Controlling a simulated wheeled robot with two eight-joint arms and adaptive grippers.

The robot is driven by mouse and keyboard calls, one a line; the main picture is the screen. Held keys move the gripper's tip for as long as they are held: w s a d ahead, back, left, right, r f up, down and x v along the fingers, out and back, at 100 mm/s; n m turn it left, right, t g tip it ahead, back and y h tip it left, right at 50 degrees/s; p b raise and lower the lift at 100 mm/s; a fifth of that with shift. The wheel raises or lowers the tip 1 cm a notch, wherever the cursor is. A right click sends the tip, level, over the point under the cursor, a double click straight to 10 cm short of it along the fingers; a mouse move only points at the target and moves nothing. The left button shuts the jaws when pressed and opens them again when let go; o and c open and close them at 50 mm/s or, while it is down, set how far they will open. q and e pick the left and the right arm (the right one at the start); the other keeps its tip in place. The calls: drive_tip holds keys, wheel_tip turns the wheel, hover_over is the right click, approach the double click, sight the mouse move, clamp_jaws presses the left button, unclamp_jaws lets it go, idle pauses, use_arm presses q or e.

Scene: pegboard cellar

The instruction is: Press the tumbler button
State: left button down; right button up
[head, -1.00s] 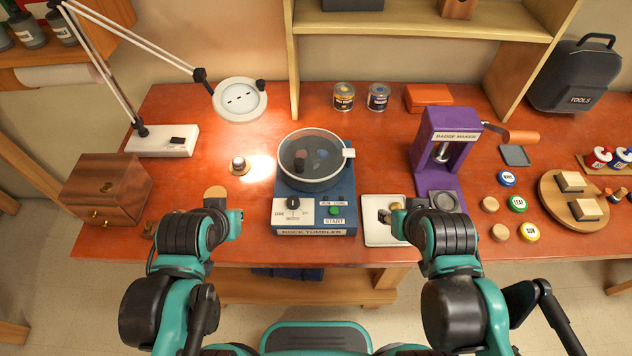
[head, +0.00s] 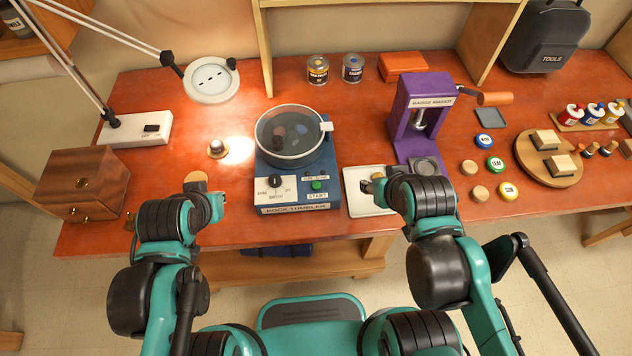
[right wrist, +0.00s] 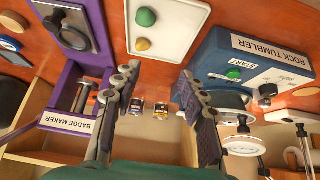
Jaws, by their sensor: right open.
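The rock tumbler (head: 292,205) is a blue machine with a round clear-lidded drum (head: 290,135) on top. Its green START button (head: 317,185) is on the front panel, right of a black dial (head: 275,182). In the right wrist view the button (right wrist: 233,74) shows on the tumbler's panel (right wrist: 270,60), at the upper right. My right gripper (head: 374,184) is open and empty above the white tray, right of the tumbler and apart from the button. Its two spread fingers (right wrist: 158,100) show in the wrist view. My left gripper (head: 212,196) is left of the tumbler; its fingers are not clear.
The white tray (head: 356,204) lies beside the tumbler; a green stone (right wrist: 146,17) and a yellow stone (right wrist: 142,44) are in it. The purple badge maker (head: 408,100) stands to its right. A lamp (head: 212,80) and wooden box (head: 80,185) are at left.

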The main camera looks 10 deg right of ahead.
clamp_jaws()
idle(1.1)
